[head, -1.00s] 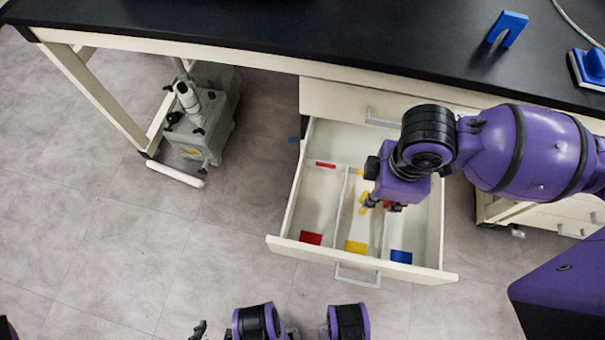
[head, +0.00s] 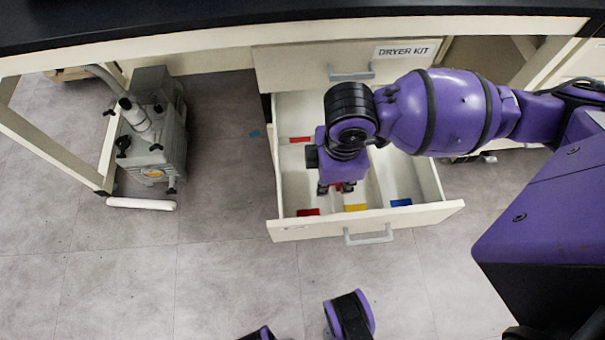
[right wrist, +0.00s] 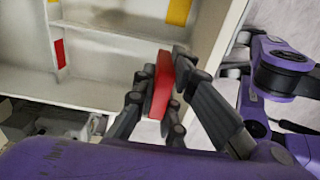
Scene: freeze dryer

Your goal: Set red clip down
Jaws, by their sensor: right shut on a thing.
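The red clip (right wrist: 161,84) is a flat red piece held between the fingers of my right gripper (right wrist: 160,92) in the right wrist view. In the head view, my right gripper (head: 336,188) points down over the open drawer (head: 290,232), near its left and middle compartments. Only a trace of the held clip shows there, and the fingers and wrist hide most of it. A second red piece (head: 300,139) lies at the back of the left compartment. A red label (head: 308,212) marks that compartment's front.
A yellow label (head: 356,207) and a blue label (head: 401,203) mark the other compartments. A closed drawer front marked DRYER KIT (head: 300,70) is above, under the black bench top (head: 180,22). A grey pump (head: 152,130) stands on the floor at left.

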